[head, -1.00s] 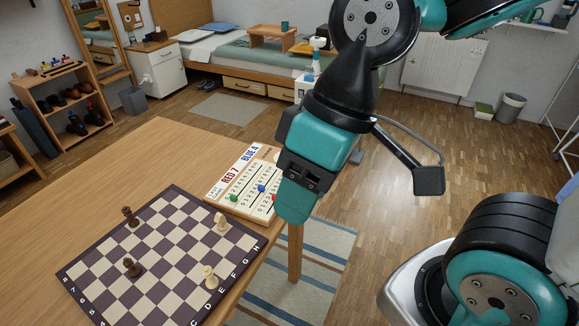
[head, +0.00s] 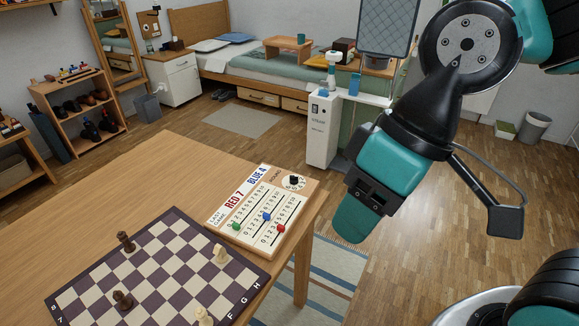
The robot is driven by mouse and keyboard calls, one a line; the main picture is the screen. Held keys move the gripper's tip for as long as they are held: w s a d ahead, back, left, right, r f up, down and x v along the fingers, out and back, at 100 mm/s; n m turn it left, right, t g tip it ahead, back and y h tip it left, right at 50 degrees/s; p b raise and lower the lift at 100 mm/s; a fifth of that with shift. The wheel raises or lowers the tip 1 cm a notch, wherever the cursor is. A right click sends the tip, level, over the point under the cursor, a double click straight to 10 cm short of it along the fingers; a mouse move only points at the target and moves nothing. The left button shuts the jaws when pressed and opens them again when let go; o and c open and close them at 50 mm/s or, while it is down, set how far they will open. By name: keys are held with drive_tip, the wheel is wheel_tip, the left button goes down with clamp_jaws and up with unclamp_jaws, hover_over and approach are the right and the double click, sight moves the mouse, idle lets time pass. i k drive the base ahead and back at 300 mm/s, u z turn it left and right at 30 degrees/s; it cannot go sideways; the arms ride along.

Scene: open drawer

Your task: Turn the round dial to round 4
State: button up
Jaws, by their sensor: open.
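The round dial (head: 293,181) is a small black knob on a white face at the far right corner of the cream score board (head: 247,238). Its setting is too small to read. The board lies on the wooden table and is printed with RED 7 and BLUE 4. It has several number tracks with green, blue and red pegs. My gripper (head: 350,218) is to the right of the board, in the air beyond the table edge, and apart from the dial. Its fingers are mostly hidden behind its own teal body, and I see nothing held.
A chessboard (head: 150,275) with several pieces lies left of the score board. The wooden table (head: 150,165) is bare behind it. A white cabinet (head: 322,130) stands beyond the table. Open floor lies to the right.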

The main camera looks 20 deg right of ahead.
sight(293, 179)
drive_tip(key=z, duration=0.55)
drive_tip(key=k, duration=0.55)
drive_tip(key=z, duration=0.65)
drive_tip(key=i, duration=0.65)
drive_tip(key=u, duration=0.85)
drive_tip(key=i, duration=0.6)
drive_tip(key=u, duration=0.65)
